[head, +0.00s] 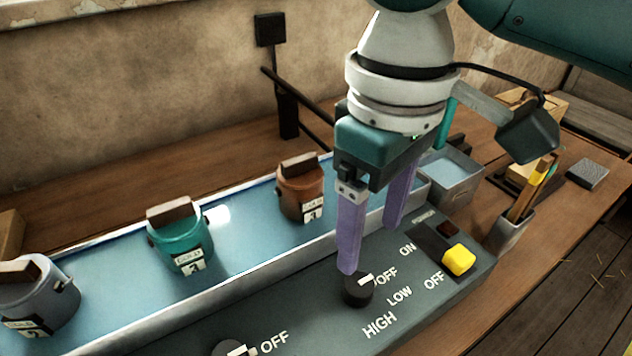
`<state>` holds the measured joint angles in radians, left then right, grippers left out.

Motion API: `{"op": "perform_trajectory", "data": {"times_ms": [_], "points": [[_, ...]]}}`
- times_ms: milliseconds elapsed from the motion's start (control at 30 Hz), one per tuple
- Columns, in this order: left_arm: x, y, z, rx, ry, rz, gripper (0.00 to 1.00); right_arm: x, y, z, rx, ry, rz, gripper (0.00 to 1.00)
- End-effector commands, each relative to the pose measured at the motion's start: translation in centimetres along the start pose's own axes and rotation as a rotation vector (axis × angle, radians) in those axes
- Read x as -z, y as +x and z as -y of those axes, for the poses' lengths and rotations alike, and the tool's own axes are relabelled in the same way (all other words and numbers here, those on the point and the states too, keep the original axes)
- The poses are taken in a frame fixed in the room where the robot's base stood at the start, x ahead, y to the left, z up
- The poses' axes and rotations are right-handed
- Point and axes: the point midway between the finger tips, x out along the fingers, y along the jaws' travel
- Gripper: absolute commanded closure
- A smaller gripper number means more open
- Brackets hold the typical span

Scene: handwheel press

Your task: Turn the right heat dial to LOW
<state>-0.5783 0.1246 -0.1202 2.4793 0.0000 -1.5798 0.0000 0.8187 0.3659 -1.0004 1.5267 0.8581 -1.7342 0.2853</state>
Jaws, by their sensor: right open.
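The right heat dial (354,292) is a black knob on the grey control panel (310,325). Its white pointer mark faces the OFF label; LOW and HIGH are printed further round toward the front. My right gripper (371,248) comes down from above, with its two purple fingers apart and nothing seen between them. The nearer fingertip overlaps the dial's back edge in the picture; I cannot tell whether it touches. The farther finger is behind and to the right of the dial. My left gripper is not in view.
A left dial (232,348), cut off below, points to OFF. A yellow power switch (459,260) is right of the right dial. Behind the panel, a blue-floored trough (240,222) holds lidded pots, teal (182,246), brown (302,196) and grey (52,300). A tool holder (508,234) stands right.

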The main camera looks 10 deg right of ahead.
Motion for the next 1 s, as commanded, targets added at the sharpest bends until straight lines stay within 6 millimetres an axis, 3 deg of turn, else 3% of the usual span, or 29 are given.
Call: {"op": "perform_trajectory", "data": {"times_ms": [500,900,1000], "points": [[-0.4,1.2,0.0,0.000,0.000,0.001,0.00,0.0,8.5,0.1,0.000,-0.001,0.000,0.24],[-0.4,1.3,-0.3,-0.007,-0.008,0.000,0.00,0.0,9.3,0.1,0.000,-0.002,-0.002,0.24],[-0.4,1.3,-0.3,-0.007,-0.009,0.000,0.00,0.0,9.3,0.1,0.000,-0.002,-0.002,0.35]]}}
